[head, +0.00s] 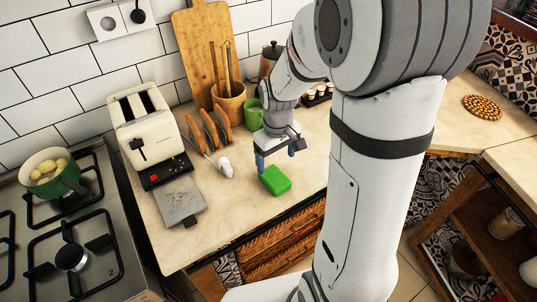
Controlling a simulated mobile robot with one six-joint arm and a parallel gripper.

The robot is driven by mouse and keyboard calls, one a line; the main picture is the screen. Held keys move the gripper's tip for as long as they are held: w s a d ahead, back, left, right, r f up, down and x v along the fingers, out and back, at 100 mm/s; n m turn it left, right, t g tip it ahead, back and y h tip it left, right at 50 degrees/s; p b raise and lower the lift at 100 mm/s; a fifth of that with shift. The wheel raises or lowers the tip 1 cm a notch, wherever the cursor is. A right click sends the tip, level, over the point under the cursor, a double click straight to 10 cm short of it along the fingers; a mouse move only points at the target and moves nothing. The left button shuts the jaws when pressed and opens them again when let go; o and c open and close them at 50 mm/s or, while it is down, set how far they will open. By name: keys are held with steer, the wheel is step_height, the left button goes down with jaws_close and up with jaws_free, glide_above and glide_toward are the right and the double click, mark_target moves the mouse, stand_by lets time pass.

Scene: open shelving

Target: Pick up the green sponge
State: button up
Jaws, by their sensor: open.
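The green sponge (274,181) lies on the beige countertop (235,221), near its front edge. My gripper (278,158) is just above and behind the sponge, pointing down. Its two fingers are apart, with the sponge below and in front of them in the head view. Whether the fingers touch the sponge cannot be told from this angle. Nothing shows between the fingers.

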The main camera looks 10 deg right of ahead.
mark_target(275, 177)
steer(key=shift+w+f+p, duration=0.15)
steer(key=shift+f+p, duration=0.15)
steer(key=shift+f, duration=1.75)
steer(key=shift+w+f+p, duration=0.15)
steer(key=shift+f+p, duration=0.1)
steer(key=shift+f, duration=1.8)
steer(key=shift+c, duration=0.5)
steer(key=c, duration=1)
steer(key=shift+o, duration=0.2)
step_height(275, 177, up, 10)
steer(key=shift+b, duration=0.4)
steer(key=o, duration=0.3)
steer(key=shift+c, duration=1.1)
